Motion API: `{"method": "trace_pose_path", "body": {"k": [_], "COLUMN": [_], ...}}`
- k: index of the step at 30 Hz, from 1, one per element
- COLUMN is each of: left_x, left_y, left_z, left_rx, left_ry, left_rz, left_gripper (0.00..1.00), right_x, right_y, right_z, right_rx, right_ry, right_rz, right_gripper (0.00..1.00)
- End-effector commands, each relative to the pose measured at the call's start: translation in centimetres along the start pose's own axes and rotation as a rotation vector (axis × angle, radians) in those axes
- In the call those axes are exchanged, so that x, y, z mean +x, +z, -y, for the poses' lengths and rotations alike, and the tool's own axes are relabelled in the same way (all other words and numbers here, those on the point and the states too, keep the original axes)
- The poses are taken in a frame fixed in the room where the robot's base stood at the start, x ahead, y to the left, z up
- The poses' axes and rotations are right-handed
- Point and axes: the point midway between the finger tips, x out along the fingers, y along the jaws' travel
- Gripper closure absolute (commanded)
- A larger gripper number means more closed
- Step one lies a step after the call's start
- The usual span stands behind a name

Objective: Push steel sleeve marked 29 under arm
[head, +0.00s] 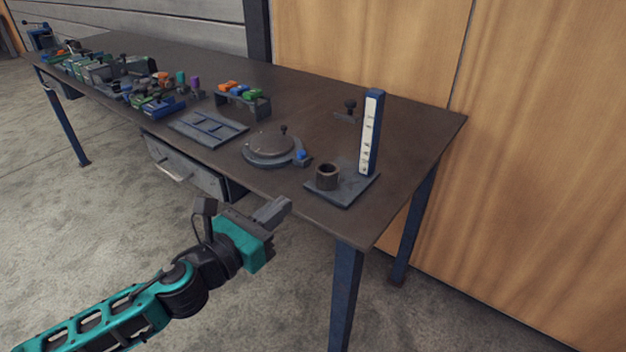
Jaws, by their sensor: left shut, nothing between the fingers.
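A short dark steel sleeve (327,177) stands upright on the front left of a grey base plate (350,190) near the table's right front corner. No marking on it can be read. A blue post (371,135) with a white scale rises from the plate's back. A dark arm with a black knob (350,106) juts left from the post's upper part, higher than the sleeve. My left gripper (279,208) is shut and empty, in front of the table's front edge, left of and nearer than the sleeve, not touching it. My right gripper is out of view.
A round grey plate with a knob (269,147) and a blue piece (301,154) lies left of the sleeve. A flat grey tray (208,127), a rack of coloured parts (243,97) and several fixtures fill the left. A drawer (185,165) hangs under the table (410,155).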

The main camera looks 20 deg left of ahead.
Motion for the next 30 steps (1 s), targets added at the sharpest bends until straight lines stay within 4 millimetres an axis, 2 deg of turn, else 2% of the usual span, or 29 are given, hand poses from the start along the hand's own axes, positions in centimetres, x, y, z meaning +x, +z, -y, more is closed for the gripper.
{"method": "trace_pose_path", "body": {"k": [9, 16, 22, 30], "left_x": [5.1, 8.3, 9.6, 9.8], "left_y": [0.1, 0.1, 0.0, 0.0], "left_z": [0.0, 0.0, 0.0, 0.1], "left_rx": [-0.002, -0.004, -0.003, -0.003], "left_ry": [0.001, 0.0, 0.0, 0.0], "left_rz": [0.002, 0.001, 0.0, -0.001], "left_gripper": [1.0, 1.0, 1.0, 1.0], "right_x": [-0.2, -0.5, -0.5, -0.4], "right_y": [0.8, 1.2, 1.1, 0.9], "right_z": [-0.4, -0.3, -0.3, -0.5], "right_rx": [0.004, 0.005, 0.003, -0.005], "right_ry": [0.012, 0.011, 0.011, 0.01], "right_rz": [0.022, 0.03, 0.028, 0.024], "right_gripper": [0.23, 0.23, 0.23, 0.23]}}
